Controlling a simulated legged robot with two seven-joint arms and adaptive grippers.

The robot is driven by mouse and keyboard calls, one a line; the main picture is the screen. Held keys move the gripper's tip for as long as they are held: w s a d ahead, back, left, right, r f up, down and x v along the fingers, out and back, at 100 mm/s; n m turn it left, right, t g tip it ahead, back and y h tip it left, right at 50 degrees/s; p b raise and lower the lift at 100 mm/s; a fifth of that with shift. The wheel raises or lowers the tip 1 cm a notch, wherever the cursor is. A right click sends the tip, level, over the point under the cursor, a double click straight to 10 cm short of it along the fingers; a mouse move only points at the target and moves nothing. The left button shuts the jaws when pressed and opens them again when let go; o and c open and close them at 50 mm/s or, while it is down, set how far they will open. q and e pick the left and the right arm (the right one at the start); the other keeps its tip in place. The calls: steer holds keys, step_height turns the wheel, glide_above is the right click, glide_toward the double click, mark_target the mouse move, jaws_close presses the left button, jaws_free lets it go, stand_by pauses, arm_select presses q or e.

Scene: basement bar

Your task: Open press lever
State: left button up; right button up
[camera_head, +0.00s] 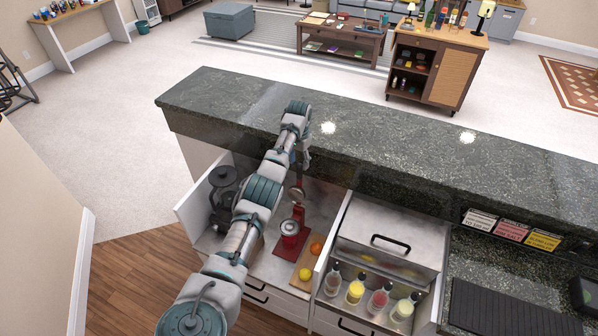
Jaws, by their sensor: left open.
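The press is red and grey metal and stands on the lower counter behind the bar, just right of my left arm. Its red base (291,243) carries a red-and-silver cup part (290,228), and a red upright rises behind. A grey piece at its top, perhaps the lever, shows beside my arm; my arm hides part of it, so its position is unclear. My left gripper (304,163) is open, above and behind the press near the bar's inner edge, small and partly hidden by my forearm. I cannot tell whether it touches anything. My right gripper is out of view.
A wooden board (304,265) with a lemon and an orange lies right of the press. A dark lantern-like item (223,188) stands left. Several bottles (355,289) and a lidded metal bin (388,250) are further right. The raised granite bar top (400,150) runs behind.

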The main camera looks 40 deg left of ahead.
arm_select(q)
step_height(320, 180, up, 4)
steer(key=shift+r, duration=0.1)
stand_by(0.6)
